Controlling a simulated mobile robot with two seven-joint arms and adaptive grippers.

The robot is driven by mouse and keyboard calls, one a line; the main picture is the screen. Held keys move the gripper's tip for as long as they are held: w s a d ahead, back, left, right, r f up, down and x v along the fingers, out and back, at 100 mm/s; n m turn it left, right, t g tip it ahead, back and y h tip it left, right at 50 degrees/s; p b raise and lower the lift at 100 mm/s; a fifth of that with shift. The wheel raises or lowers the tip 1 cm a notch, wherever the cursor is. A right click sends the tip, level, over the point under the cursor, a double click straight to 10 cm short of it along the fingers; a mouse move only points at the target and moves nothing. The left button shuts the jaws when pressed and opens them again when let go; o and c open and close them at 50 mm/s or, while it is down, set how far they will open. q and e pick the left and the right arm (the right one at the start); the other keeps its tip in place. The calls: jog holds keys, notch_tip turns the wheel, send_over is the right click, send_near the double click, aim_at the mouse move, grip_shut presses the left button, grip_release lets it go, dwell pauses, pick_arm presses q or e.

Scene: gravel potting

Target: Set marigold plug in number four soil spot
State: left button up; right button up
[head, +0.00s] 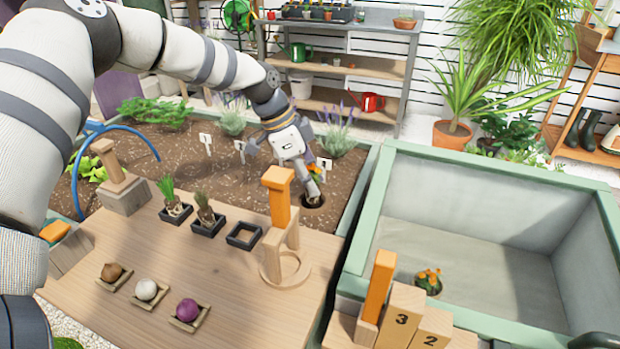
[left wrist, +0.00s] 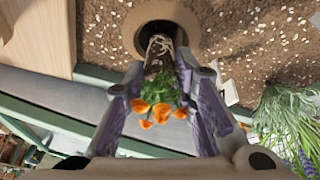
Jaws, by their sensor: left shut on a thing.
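My left gripper (head: 312,183) is shut on a marigold plug (head: 314,169) over the soil bed. In the left wrist view the marigold plug (left wrist: 160,85) lies between the fingers of the left gripper (left wrist: 165,88), orange flowers toward the wrist and pale roots toward a round dark hole (left wrist: 163,30). The root end overlaps the hole's edge in that view; how deep it reaches cannot be told. In the head view the hole (head: 313,201) is just below the gripper, near a white marker (head: 325,163) whose number is unreadable.
Another marigold (head: 428,279) is in the green-rimmed bin (head: 490,168). An orange block on a wooden stand (head: 277,200) rises close to the gripper. Plug trays and bulbs occupy the wooden board (head: 240,290). Lavender (head: 338,130) grows behind.

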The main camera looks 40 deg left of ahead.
pick_arm(q)
jog(key=shift+f+b, duration=0.3)
jog(key=shift+f, duration=0.9)
pick_arm(e)
jog(key=shift+s+f, duration=0.3)
pick_arm(q)
jog(key=o, duration=1.3)
jog(key=shift+r, duration=0.1)
notch_tip(320, 180, up, 9)
jog(key=p, duration=0.2)
jog(key=shift+p, duration=0.35)
pick_arm(e)
jog(key=shift+t, duration=0.5)
jog(key=w+r, duration=0.3)
pick_arm(q)
jog(key=shift+s, duration=0.1)
